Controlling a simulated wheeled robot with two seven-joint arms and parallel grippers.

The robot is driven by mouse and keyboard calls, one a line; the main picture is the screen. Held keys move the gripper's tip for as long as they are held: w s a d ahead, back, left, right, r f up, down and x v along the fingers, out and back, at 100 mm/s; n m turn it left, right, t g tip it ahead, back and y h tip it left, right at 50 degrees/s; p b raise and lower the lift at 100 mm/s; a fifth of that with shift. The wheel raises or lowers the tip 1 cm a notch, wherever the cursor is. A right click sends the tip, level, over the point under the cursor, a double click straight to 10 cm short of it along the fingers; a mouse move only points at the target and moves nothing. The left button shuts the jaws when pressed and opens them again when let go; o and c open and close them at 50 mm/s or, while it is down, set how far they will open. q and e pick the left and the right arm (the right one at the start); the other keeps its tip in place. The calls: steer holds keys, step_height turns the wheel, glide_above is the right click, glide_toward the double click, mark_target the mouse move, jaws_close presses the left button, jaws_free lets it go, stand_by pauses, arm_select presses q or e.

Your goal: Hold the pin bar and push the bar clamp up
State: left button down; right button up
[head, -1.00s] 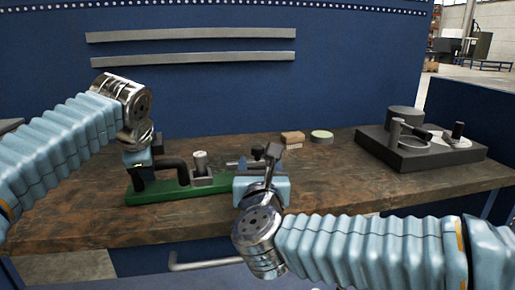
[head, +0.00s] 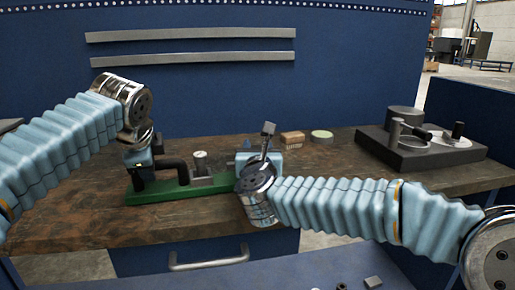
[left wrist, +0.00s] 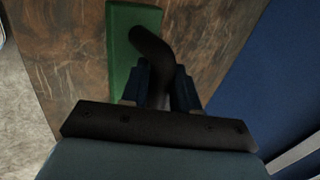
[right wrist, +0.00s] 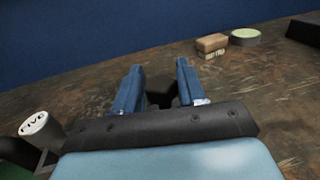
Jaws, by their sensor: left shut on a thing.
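A long green base (head: 205,188) lies on the workbench. A dark bent bar (head: 172,166), which I take for the pin bar, rises from its left part. It also shows in the left wrist view (left wrist: 148,42). My left gripper (head: 143,170) points down and is shut on this bar. I cannot make out the bar clamp.
A brown box (head: 292,138) and a round green-topped tin (head: 321,136) lie behind my right gripper. A dark fixture plate (head: 420,152) with cylinders stands at the right. A blue panel (head: 350,60) closes off the back. The wooden bench (head: 340,165) between is clear.

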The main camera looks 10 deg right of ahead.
arm_select(q)
steer(key=shift+r, duration=0.1)
arm_select(e)
jaws_close()
steer(key=a, duration=0.5)
steer(key=shift+s+a, duration=0.3)
steer(key=shift+a, duration=0.05)
steer(key=shift+o, duration=2)
jaws_free()
steer(key=s, duration=0.4)
steer(key=s+a, duration=0.1)
steer(key=s, duration=0.3)
steer(key=s+a, duration=0.1)
steer(key=s, duration=0.2)
steer(key=shift+s, duration=0.4)
arm_select(q)
steer(key=c, duration=0.8)
jaws_free()
